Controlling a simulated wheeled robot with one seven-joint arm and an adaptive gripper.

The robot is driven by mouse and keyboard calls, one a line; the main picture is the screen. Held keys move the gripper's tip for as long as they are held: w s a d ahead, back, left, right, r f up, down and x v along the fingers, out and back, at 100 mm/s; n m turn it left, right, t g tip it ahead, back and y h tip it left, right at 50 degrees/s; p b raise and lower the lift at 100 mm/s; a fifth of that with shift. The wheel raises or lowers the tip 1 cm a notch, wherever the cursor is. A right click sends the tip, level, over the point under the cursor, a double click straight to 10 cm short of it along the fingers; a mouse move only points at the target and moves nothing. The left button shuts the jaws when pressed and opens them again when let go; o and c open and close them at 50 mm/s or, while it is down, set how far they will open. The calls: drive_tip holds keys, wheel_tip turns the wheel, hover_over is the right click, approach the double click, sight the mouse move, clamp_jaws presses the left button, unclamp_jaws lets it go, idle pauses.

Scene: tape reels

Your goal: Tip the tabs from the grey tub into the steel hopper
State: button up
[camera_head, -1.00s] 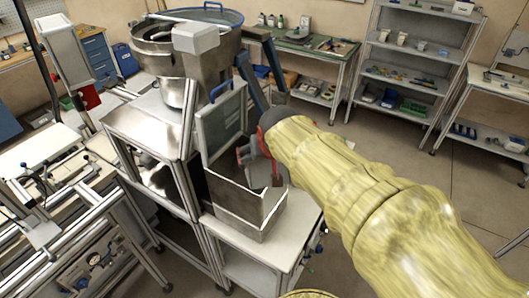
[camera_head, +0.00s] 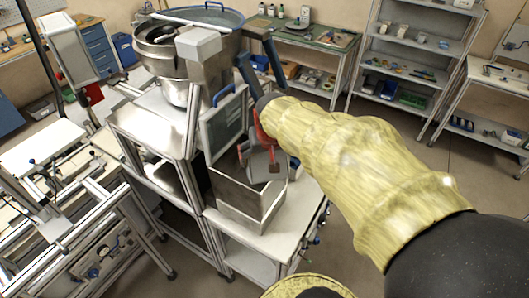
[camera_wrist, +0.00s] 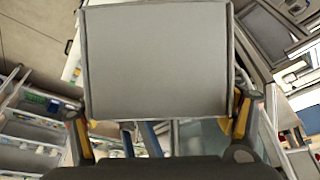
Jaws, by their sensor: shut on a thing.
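The grey tub (camera_head: 265,165) is in my gripper (camera_head: 259,158), over the open steel hopper (camera_head: 238,208), and looks tilted. The hopper is a square, open-topped box, and part of the tub overlaps its back rim in the head view. In the wrist view a flat grey face of the tub (camera_wrist: 158,62) fills the upper middle, between the two fingers of my gripper (camera_wrist: 162,122), which are shut on it. I cannot see any tabs; the inside of the tub and the bottom of the hopper are hidden.
A framed panel (camera_head: 224,124) stands right behind the hopper, and a steel bowl feeder (camera_head: 168,55) is at the back left. The hopper sits on a white-topped stand (camera_head: 285,237). Shelves (camera_head: 412,62) stand at the back right, with open floor before them.

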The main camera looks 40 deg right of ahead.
drive_tip(key=shift+w+d+r+g+y+p, duration=0.25)
drive_tip(key=shift+g+p, duration=0.35)
drive_tip(key=shift+p, duration=1)
drive_tip(key=shift+w+f+g+y+p, duration=0.1)
drive_tip(key=shift+w+g+y+p, duration=0.3)
drive_tip(key=shift+p, duration=1.15)
drive_tip(key=shift+w+d+r+g+y+p, duration=0.15)
drive_tip(key=shift+g+y+p, duration=0.2)
drive_tip(key=shift+g+p, duration=0.85)
drive_tip(key=shift+f+p, duration=0.1)
drive_tip(key=shift+p, duration=0.8)
drive_tip(key=g+p, duration=0.1)
drive_tip(key=p, duration=0.1)
drive_tip(key=w+d+g+y+p, duration=0.1)
drive_tip(key=p, duration=0.1)
drive_tip(key=shift+w+f+p, duration=0.1)
drive_tip(key=shift+w+p, duration=0.2)
drive_tip(key=shift+p, duration=0.05)
drive_tip(key=shift+w+d+f+g+y, duration=0.25)
drive_tip(key=shift+w+g+y, duration=0.2)
drive_tip(key=shift+g+y, duration=0.2)
drive_tip(key=shift+w+d+r+g+y, duration=0.15)
drive_tip(key=shift+w+d+g+y, duration=0.2)
drive_tip(key=shift+w+g+y, duration=0.45)
drive_tip(key=shift+w+d+r+g+y, duration=0.15)
drive_tip(key=shift+w+d+g, duration=0.25)
drive_tip(key=shift+g, duration=0.65)
drive_tip(key=shift+w+a, duration=0.1)
drive_tip(key=shift+w, duration=0.05)
